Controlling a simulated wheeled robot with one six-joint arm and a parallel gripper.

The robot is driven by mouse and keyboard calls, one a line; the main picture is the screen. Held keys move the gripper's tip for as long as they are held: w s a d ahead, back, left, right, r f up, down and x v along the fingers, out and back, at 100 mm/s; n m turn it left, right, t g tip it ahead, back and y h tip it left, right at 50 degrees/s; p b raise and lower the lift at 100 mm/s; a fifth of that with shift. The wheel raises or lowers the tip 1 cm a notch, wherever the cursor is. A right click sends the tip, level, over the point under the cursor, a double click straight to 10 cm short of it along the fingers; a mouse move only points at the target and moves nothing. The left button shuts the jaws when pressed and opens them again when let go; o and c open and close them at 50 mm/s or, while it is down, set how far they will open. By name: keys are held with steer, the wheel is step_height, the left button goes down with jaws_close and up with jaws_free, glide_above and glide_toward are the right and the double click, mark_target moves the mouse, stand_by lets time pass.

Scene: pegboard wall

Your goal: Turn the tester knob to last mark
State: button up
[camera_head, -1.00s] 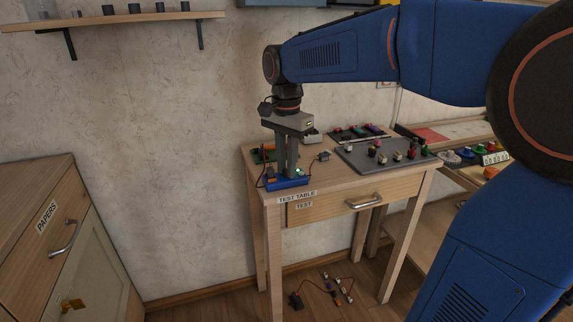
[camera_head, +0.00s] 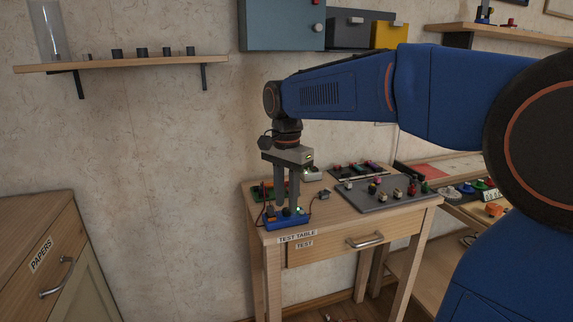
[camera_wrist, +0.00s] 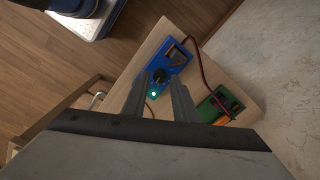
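The tester is a blue box (camera_head: 290,223) at the front left corner of the test table. It also shows in the wrist view (camera_wrist: 180,53), with a dark-framed window, a round black knob (camera_wrist: 159,75) and a lit green lamp (camera_wrist: 153,94). My gripper (camera_head: 286,207) points straight down over the tester. In the wrist view its two fingers (camera_wrist: 159,86) stand apart, with the knob showing beyond the gap between their tips. The gripper looks empty. I cannot tell whether the fingertips touch the knob. The knob's marks are too small to read.
A green device (camera_wrist: 222,105) lies beside the tester, with a red cable near both. A grey board (camera_head: 372,197) with several coloured knobs lies to the right on the table (camera_head: 327,219). The wall stands close behind, and a papers cabinet (camera_head: 32,230) is at the left.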

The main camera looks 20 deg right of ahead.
mark_target(287, 210)
step_height(287, 210, up, 16)
stand_by(0.5)
steer(key=shift+s+f, duration=0.1)
steer(key=shift+f, duration=0.05)
steer(key=s+d+f+n+t, duration=0.2)
steer(key=s+f+n, duration=0.4)
steer(key=s+f, duration=0.5)
steer(key=s+d+f+n+t, duration=0.2)
steer(key=s+d+f+n, duration=0.3)
steer(key=s+f, duration=0.7)
step_height(287, 210, down, 4)
steer(key=shift+s+f+n+t, duration=0.1)
steer(key=shift+s+n+t, duration=0.15)
steer(key=shift+n+t, duration=0.2)
